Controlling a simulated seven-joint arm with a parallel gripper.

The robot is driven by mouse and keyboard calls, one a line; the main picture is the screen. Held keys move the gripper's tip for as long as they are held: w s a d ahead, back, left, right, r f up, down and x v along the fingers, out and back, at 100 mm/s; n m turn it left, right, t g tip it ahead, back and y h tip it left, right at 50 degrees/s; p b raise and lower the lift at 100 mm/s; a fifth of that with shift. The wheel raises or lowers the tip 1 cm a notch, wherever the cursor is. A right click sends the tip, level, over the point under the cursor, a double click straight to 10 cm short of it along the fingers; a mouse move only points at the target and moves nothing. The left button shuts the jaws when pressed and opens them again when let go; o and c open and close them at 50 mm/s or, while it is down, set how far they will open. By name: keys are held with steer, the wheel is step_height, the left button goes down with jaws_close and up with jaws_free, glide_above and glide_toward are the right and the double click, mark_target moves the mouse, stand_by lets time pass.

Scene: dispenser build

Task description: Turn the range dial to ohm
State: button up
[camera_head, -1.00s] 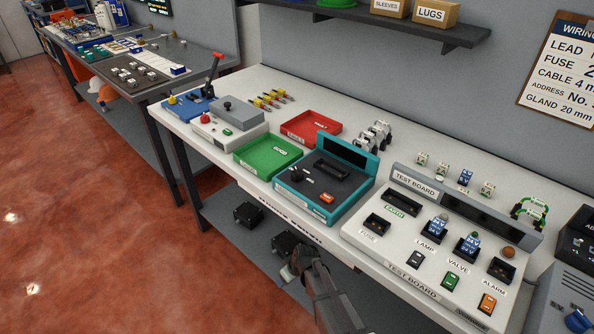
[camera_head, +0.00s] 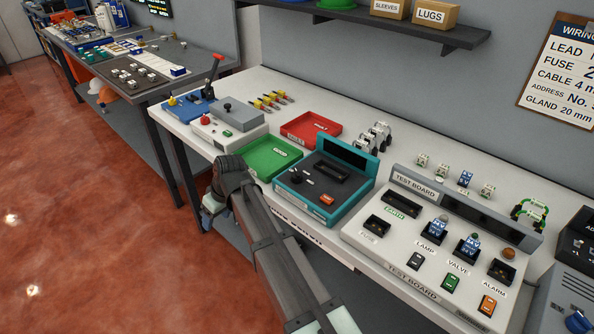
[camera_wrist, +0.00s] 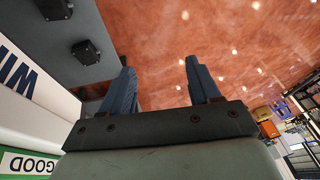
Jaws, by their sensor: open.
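The teal meter unit (camera_head: 345,207) stands on the white bench, with a black face and a raised dark display at its back. Its dark range dial (camera_head: 297,177) sits on the left of the face; its markings are too small to read. An orange button is at the front right of the face. My gripper (camera_head: 209,213) is off the bench's front edge, left of the meter and apart from it. In the wrist view my gripper (camera_wrist: 160,68) is open and empty, its two fingers pointing over the red floor. The dial is not in the wrist view.
A green GOOD tray (camera_head: 268,155) and a red tray (camera_head: 311,128) lie beside the meter. A grey box with a red button (camera_head: 206,119) is further left. The test board (camera_head: 400,260) is to the right. Open floor lies in front of the bench.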

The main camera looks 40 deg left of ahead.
steer(key=s+r, duration=0.3)
steer(key=r, duration=0.6)
step_height(320, 180, up, 14)
steer(key=n+t+h, duration=0.2)
steer(key=n+h, duration=0.1)
steer(key=n, duration=0.5)
glide_above(297, 172)
step_height(297, 172, down, 13)
steer(key=shift+r, duration=0.15)
steer(key=c, duration=1)
